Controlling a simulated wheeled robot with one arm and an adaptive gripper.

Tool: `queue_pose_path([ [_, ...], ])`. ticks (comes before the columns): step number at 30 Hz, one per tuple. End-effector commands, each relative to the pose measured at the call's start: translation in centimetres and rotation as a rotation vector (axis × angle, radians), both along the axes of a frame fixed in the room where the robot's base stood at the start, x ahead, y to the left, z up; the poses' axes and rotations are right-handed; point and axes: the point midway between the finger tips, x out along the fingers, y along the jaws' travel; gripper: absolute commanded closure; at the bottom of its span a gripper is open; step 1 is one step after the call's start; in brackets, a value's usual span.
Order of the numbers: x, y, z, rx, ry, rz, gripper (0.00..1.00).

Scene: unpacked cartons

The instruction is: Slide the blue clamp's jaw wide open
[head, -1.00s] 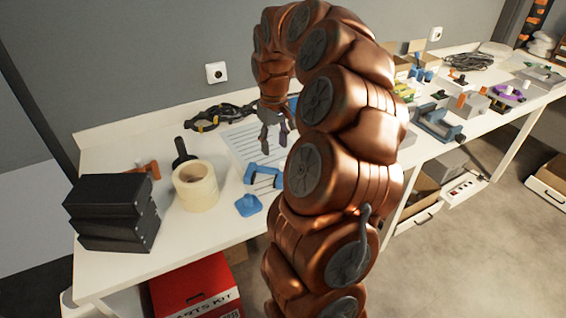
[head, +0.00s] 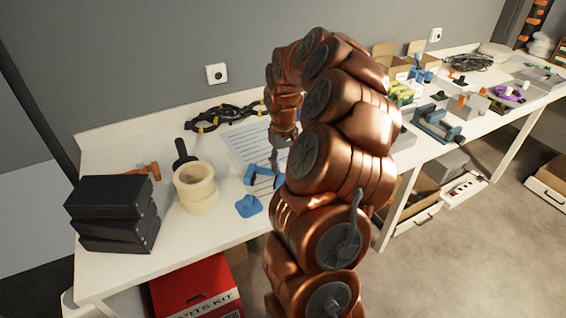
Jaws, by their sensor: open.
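A blue clamp-like piece (head: 262,174) lies on the white table, partly on a lined sheet, its right side hidden behind my arm. A small blue block (head: 248,205) lies just in front of it; I cannot tell whether the two are joined. Another blue clamp-shaped tool (head: 437,124) with a grey body lies farther right on the table. My gripper (head: 281,160) points down just above the right end of the nearer blue piece, partly covered by my arm. It is open; whether it touches the piece cannot be told.
A tape roll (head: 195,188), a black-handled tool (head: 181,152) and stacked black boxes (head: 112,213) stand to the left. Several small parts crowd the table's right side. A red box (head: 197,290) sits below.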

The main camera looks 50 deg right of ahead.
Motion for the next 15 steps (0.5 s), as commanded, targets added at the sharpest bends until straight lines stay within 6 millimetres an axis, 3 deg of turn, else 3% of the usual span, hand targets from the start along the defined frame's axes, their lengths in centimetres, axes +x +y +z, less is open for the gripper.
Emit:
queue_pose_path([
  [7, -0.02, 0.01, -0.14, 0.000, 0.001, 0.000, 0.54],
  [15, -0.02, 0.03, -0.15, 0.000, 0.001, 0.000, 0.82],
])
